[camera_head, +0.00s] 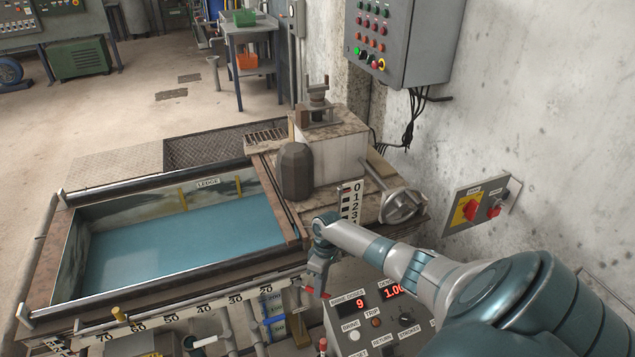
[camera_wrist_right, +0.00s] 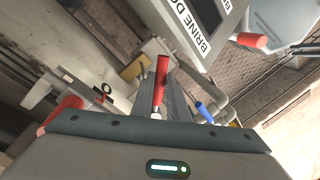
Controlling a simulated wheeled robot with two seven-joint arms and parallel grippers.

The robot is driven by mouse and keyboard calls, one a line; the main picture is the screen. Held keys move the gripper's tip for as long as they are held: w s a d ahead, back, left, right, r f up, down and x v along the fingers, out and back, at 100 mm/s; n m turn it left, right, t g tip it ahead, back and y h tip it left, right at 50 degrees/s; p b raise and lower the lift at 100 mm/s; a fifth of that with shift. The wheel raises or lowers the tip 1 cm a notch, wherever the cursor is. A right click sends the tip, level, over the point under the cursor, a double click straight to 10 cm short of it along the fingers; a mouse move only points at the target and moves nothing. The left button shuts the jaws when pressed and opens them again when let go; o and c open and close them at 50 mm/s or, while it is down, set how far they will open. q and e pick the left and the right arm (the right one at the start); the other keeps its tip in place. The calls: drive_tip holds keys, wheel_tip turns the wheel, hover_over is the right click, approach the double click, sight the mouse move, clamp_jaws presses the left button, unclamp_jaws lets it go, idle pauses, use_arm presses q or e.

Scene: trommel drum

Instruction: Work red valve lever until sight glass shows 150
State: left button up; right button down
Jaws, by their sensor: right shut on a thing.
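My right gripper (camera_head: 317,283) reaches down at the front of the tank, just left of the control box. It is shut on a red lever (camera_wrist_right: 160,82), which shows upright against the dark ridged finger in the right wrist view. In the head view the gripper mostly hides this lever. A white number scale (camera_head: 351,203) reading 0, 1, 2, 3 stands behind my right wrist; its lower part is covered. My left gripper is out of view.
A control box (camera_head: 372,318) beside the gripper shows brine doses 9 and a second red readout, partly covered. A blue-water tank (camera_head: 48,245) with a ruler edge lies left. Other red handles (camera_wrist_right: 252,40) and a blue handle (camera_wrist_right: 204,112) are close by. A red-yellow switch panel (camera_head: 480,205) is on the wall.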

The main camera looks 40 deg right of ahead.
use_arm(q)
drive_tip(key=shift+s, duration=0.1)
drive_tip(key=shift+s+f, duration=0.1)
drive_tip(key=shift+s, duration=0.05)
use_arm(e)
drive_tip(key=c, duration=1.7)
unclamp_jaws()
drive_tip(key=shift+c, duration=0.2)
